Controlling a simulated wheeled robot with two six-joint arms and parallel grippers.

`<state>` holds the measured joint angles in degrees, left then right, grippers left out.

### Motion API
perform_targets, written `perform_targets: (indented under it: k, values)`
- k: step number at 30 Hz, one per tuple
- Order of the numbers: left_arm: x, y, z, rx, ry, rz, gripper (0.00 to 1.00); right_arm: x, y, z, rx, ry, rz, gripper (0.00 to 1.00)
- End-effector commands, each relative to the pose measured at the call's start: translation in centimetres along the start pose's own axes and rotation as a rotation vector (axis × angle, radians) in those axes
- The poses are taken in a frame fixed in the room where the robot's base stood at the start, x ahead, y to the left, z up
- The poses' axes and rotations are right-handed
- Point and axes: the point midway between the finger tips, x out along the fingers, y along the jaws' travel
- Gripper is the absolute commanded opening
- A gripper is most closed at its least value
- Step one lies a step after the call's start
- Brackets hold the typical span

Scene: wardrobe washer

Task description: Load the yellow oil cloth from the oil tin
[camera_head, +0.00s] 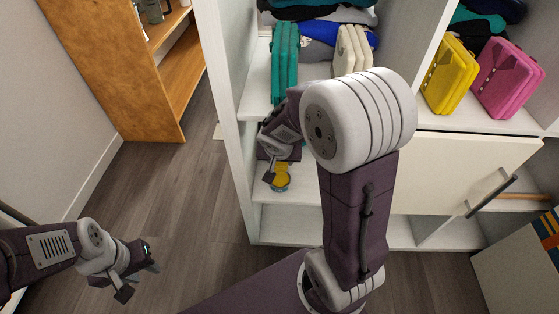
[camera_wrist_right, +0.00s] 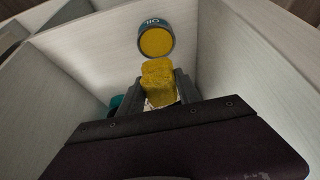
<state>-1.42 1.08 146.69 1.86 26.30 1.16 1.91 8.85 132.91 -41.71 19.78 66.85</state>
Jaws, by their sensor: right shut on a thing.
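The yellow oil cloth (camera_wrist_right: 158,82) is a soft-edged yellow lump between the two fingers of my right gripper (camera_wrist_right: 161,88), which is shut on it. The oil tin (camera_wrist_right: 156,35) is a dark teal round tin with upside-down "OIL" lettering and a yellow round face. It lies just beyond the cloth, with a small gap in the right wrist view. In the head view my right gripper (camera_head: 276,172) is in a low white compartment, and the cloth (camera_head: 281,174) shows beside it, partly hidden by the gripper. My left gripper (camera_head: 139,281) is open and empty above the floor.
White compartment walls (camera_wrist_right: 233,70) stand close around my right gripper. Teal (camera_head: 285,62), cream (camera_head: 352,49), yellow (camera_head: 451,74) and pink (camera_head: 507,78) cases stand on the shelf above. A white panel with a dark handle (camera_head: 491,196) is at the right. Floor at left is clear.

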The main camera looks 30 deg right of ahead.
Motion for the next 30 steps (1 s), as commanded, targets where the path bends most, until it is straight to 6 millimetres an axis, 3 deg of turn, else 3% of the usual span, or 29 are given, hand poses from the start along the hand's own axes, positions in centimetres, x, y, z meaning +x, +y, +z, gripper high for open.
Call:
perform_targets:
  k: [1, 5, 17, 30]
  values:
    - [0.0, 0.0, 0.0, 0.000, 0.000, 0.000, 0.36, -0.3, -0.3, -0.8, 0.004, 0.019, -0.011, 0.08]
    - [0.7, 0.0, 0.1, 0.000, 0.000, 0.000, 0.36, 0.4, -0.3, -0.5, 0.004, 0.019, -0.011, 0.08]
    - [4.8, -0.1, 0.5, 0.000, 0.000, 0.000, 0.36, 4.7, -0.3, 1.9, 0.002, 0.014, -0.008, 0.08]
    - [4.9, -0.1, 0.5, 0.000, 0.000, 0.000, 0.36, 4.9, -0.2, 2.0, 0.003, 0.012, -0.007, 0.08]
